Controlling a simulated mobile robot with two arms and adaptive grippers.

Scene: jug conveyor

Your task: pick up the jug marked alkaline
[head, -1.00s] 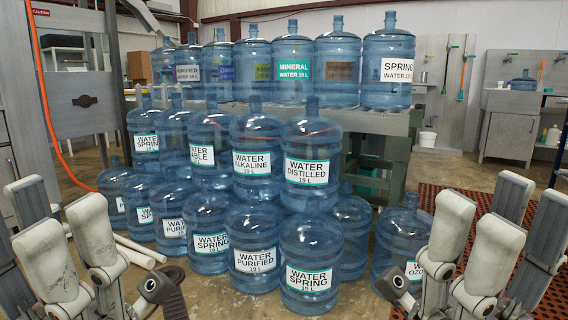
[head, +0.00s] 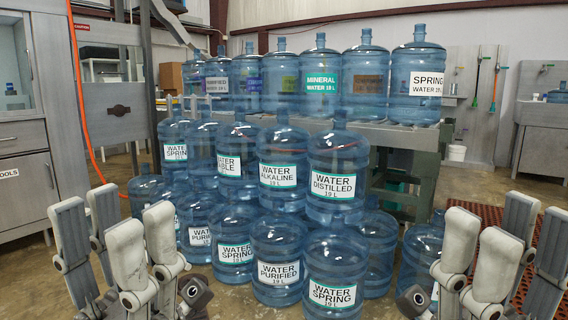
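The jug marked "Water Alkaline 19 L" (head: 283,199) is blue and clear with a white and green label. It stands upright in the upper layer of the stacked jugs, between the "Distilled" jug (head: 337,158) on its right and a partly readable "...able" jug (head: 237,150) on its left. Lower jugs stand under it. My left gripper (head: 105,235) is at the lower left, fingers apart and empty. My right gripper (head: 490,250) is at the lower right, fingers apart and empty. Both are well short of the alkaline jug.
The lower layer includes a "Purified" jug (head: 277,248) and a "Spring" jug (head: 335,255) in front. A conveyor (head: 395,134) behind carries a row of jugs, including "Mineral" (head: 320,60) and "Spring" (head: 418,60). A grey cabinet (head: 28,190) stands at the left.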

